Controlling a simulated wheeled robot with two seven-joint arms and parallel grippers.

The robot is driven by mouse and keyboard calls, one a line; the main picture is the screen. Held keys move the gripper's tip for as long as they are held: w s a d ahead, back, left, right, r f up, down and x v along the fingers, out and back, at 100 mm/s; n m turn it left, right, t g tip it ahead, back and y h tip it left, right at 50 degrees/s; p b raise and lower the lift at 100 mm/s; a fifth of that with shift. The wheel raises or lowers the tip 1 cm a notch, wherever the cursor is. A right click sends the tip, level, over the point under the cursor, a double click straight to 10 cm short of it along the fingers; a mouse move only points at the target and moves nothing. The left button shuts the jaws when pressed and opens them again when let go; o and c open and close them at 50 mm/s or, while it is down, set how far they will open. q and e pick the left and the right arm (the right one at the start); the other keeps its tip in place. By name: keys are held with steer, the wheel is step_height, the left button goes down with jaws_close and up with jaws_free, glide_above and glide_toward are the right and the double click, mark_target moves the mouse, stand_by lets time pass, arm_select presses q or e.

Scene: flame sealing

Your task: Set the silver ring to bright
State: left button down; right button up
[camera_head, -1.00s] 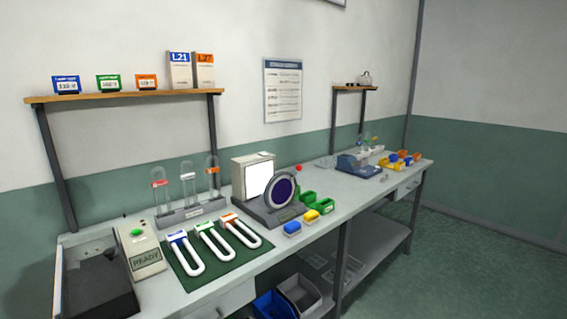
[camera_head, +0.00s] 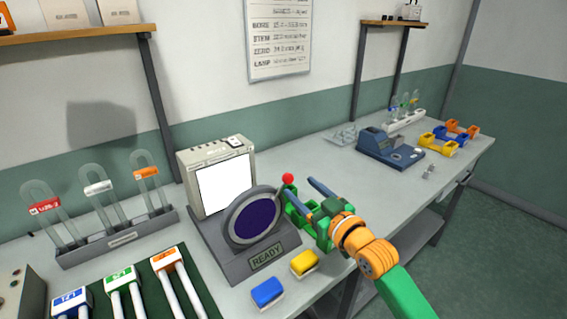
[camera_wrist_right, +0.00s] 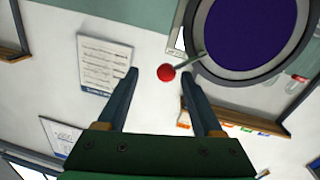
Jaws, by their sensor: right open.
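The silver ring (camera_head: 231,226) surrounds a dark purple disc (camera_head: 257,220) on a grey stand in the head view. A thin lever with a red knob (camera_head: 288,179) sticks out from the ring's upper right. In the right wrist view the ring (camera_wrist_right: 288,72) is at upper right, and the red knob (camera_wrist_right: 166,72) appears between the fingertips. My right gripper (camera_head: 300,187) is open and empty, just right of the knob; its fingers (camera_wrist_right: 158,73) point toward it. I cannot tell whether they touch it. My left gripper is out of view.
A lit white panel (camera_head: 224,187) stands behind the ring; the stand's label reads READY (camera_head: 267,258). Blue (camera_head: 267,292) and yellow (camera_head: 304,262) blocks sit in front. Green bins lie partly behind my right gripper. A rack of glass tubes (camera_head: 118,239) stands left.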

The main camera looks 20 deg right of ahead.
mark_target(290, 183)
steer(key=shift+w+a+r+p, duration=0.2)
steer(key=shift+w+a+r, duration=0.15)
steer(key=shift+w+a, duration=0.2)
steer(key=shift+w+a+r+p, duration=0.15)
steer(key=shift+w+a+r, duration=0.25)
steer(key=shift+a, duration=0.2)
steer(key=w, duration=0.1)
steer(key=w+f, duration=0.1)
steer(key=w, duration=0.1)
steer(key=shift+w, duration=0.15)
steer(key=shift+r, duration=0.1)
steer(key=shift+s+a, duration=0.1)
steer(key=shift+s, duration=0.1)
steer(key=shift+c, duration=0.7)
jaws_close()
steer(key=shift+f, duration=0.2)
